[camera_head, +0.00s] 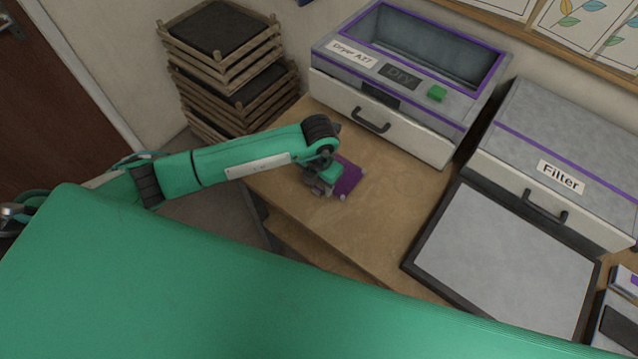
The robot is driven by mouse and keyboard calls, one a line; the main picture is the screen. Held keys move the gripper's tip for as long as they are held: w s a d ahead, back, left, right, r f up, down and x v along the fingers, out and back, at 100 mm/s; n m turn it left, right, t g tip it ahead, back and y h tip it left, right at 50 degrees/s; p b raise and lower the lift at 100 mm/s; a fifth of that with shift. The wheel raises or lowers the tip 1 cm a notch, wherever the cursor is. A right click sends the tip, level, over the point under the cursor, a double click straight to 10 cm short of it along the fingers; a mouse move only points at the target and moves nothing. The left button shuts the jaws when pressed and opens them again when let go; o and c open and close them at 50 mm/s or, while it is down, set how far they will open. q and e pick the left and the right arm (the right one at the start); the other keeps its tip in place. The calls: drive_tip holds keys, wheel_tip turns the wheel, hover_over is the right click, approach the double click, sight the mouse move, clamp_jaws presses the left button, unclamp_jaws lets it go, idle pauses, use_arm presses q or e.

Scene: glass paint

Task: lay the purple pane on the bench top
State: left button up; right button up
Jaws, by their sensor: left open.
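The purple pane (348,179) is at the left end of the wooden bench top (365,235). It looks flat, and pale knobs show at its corners. My left gripper (326,187) is at the pane's left side, over the bench, and its jaws are open. The gripper and wrist hide part of the pane. I cannot tell whether the fingers touch it or whether it rests fully on the wood. My right gripper is not in view.
The dryer box (390,85) with a drawer handle stands behind the pane. The filter box (560,165) and a framed grey panel (505,262) are to the right. Stacked wooden trays (225,65) stand at back left. Bare bench lies in front and right of the pane.

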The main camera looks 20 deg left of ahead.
use_arm(q)
wheel_tip(320, 180, up, 22)
drive_tip(key=p, duration=0.2)
drive_tip(key=shift+f, duration=0.2)
idle(0.5)
idle(0.3)
